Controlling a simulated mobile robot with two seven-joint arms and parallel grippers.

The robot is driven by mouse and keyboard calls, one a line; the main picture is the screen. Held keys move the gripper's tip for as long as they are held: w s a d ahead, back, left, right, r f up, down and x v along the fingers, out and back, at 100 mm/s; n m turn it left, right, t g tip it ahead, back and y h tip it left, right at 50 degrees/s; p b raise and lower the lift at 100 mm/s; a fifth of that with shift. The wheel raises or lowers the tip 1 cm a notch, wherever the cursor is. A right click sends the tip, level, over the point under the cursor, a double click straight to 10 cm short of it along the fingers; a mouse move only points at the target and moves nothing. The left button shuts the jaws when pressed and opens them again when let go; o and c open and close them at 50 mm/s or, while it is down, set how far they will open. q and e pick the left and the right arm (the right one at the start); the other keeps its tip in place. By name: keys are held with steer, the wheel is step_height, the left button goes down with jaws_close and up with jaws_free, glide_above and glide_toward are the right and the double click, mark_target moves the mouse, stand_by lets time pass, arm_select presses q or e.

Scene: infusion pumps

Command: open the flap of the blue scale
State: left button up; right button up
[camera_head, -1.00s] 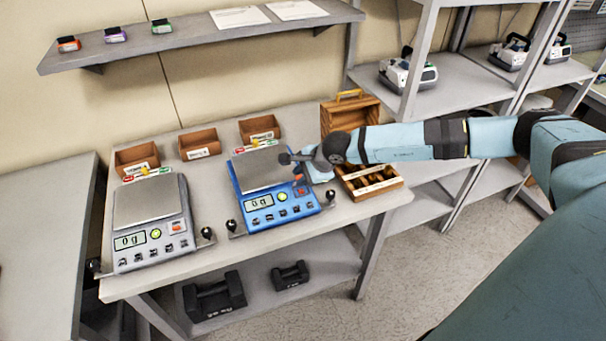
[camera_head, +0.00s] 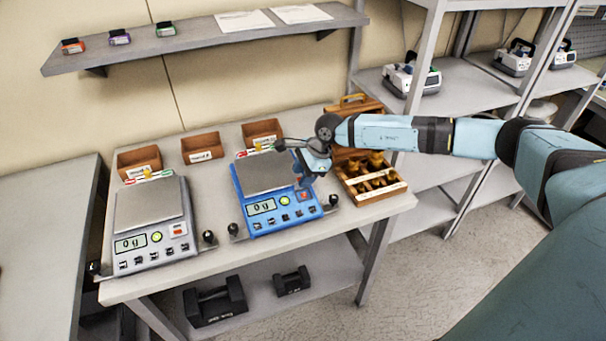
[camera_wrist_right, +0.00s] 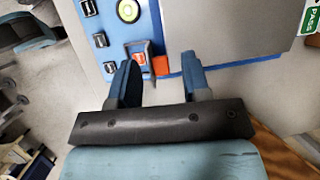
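The blue scale (camera_head: 282,221) stands on the bench, its display reading 0 g and its weighing plate (camera_head: 262,172) empty. It also shows in the right wrist view (camera_wrist_right: 95,58). My right gripper (camera_head: 303,182) is over its right edge and hides part of it. In the wrist view my right gripper (camera_wrist_right: 158,63) has its fingers spread, nothing held. Ahead of the gap are a red button (camera_wrist_right: 139,58) in a dark frame and a small orange square (camera_wrist_right: 161,66) at the scale's edge. I cannot clearly tell which piece is the flap or whether it is raised. My left gripper is not in view.
A grey scale (camera_head: 150,214) stands to the left. Three brown bins (camera_head: 201,147) line the back. An open wooden weight box (camera_head: 371,194) is close to the right of my gripper. Black knobs (camera_head: 234,229) flank the blue scale's front.

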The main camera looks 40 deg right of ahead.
steer(key=b+v, duration=0.2)
steer(key=v, duration=1.1)
steer(key=shift+r, duration=0.35)
steer(key=shift+s+d, duration=0.1)
steer(key=shift+d, duration=0.05)
